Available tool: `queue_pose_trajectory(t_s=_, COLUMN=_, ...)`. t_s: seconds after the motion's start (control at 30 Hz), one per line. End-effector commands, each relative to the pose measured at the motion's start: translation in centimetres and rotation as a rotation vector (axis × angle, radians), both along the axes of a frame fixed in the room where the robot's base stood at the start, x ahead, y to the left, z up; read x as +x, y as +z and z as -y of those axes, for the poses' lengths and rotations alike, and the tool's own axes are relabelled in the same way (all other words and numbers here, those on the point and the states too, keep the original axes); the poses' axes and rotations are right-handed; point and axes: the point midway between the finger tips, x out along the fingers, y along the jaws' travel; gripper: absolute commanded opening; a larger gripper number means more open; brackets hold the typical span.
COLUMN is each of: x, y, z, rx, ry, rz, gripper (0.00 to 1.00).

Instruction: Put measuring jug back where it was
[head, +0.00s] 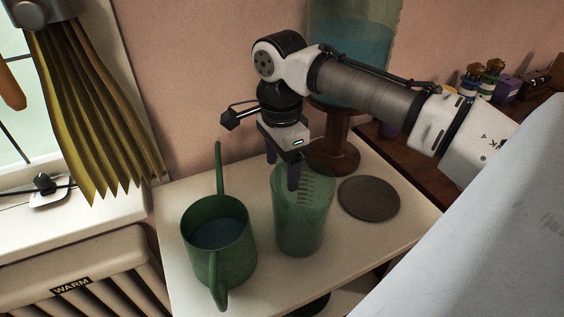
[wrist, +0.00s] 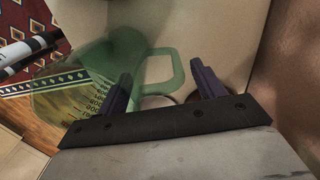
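The measuring jug (head: 303,218) is translucent green with scale marks. It stands upright on the cream tabletop, right of the green watering can. My gripper (wrist: 163,88) is open there, fingers well apart. I cannot tell whether a finger touches the jug.
A dark round disc (head: 369,198) lies bare on the tabletop (head: 262,275) to the jug's right. The watering can (head: 218,245) stands close on the left. Behind is a glass vessel (head: 350,45) on a wooden stand (head: 336,150). A radiator (head: 90,275) is at lower left.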

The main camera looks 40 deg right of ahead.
Motion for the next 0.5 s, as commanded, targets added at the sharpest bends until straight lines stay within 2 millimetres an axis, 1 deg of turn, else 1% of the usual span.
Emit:
queue_pose_trajectory(t_s=0.37, x=0.0, y=0.3, z=0.0, rx=-0.002, ry=0.0, rz=0.0, gripper=0.74)
queue_pose_trajectory(t_s=0.43, x=0.1, y=0.8, z=0.1, rx=-0.002, ry=0.0, rz=0.002, gripper=0.74)
queue_pose_trajectory(t_s=0.5, x=0.1, y=1.8, z=0.1, rx=-0.002, ry=0.0, rz=0.003, gripper=0.74)
